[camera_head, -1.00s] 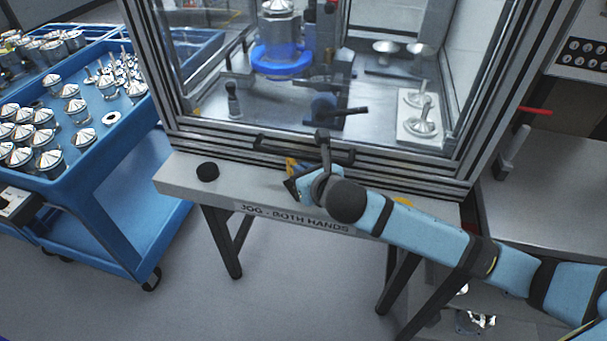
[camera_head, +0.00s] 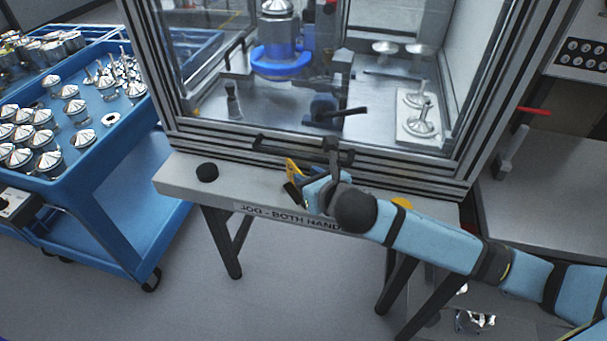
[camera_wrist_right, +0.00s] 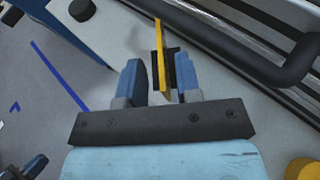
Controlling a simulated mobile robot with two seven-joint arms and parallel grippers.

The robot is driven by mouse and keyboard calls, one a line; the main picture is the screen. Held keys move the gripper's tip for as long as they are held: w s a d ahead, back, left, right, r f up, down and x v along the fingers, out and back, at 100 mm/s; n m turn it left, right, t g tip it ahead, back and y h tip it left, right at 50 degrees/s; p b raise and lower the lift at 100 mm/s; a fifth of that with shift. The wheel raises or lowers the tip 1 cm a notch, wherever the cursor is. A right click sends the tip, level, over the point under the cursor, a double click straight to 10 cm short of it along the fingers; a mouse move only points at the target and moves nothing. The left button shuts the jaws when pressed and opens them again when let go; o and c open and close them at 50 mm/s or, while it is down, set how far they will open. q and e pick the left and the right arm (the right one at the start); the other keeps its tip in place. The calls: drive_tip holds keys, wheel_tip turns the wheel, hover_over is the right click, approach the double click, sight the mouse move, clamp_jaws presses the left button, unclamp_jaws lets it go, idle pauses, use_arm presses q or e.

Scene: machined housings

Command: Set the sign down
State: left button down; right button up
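A small yellow sign (camera_head: 292,169) stands tilted on the ledge of the machine, near the middle. In the right wrist view the sign (camera_wrist_right: 160,60) shows nearly edge-on, as a thin yellow strip with a black part behind it. My right gripper (camera_head: 300,190) is at the sign, on its near side. In the right wrist view its two blue fingers (camera_wrist_right: 158,78) stand apart on either side of the sign, with a narrow gap at the left finger. Contact at the right finger is hard to tell. The sign's lower part is partly hidden.
The grey ledge (camera_head: 228,190) carries a black button (camera_head: 207,172) at left and a yellow button (camera_head: 402,203) behind my right forearm. A dark door handle (camera_head: 290,147) runs close behind the gripper. A blue cart (camera_head: 95,135) with metal housings stands left.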

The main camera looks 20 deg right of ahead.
drive_tip(key=v, duration=0.9)
use_arm(q)
drive_tip(key=shift+d+r+p, duration=0.25)
drive_tip(key=shift+r+p, duration=0.05)
drive_tip(key=shift+r, duration=0.05)
use_arm(e)
drive_tip(key=s+f+m+g, duration=0.1)
drive_tip(key=s+f+m, duration=0.3)
drive_tip(key=f+m, duration=0.4)
drive_tip(key=s+a+f+m+g, duration=0.1)
drive_tip(key=s+f+m, duration=0.3)
drive_tip(key=m, duration=1.2)
drive_tip(key=s+f+m, duration=0.5)
drive_tip(key=f+m, duration=0.6)
drive_tip(key=m, duration=0.1)
drive_tip(key=shift+a+f+g+y, duration=0.2)
drive_tip(key=shift+f+g+y, duration=0.2)
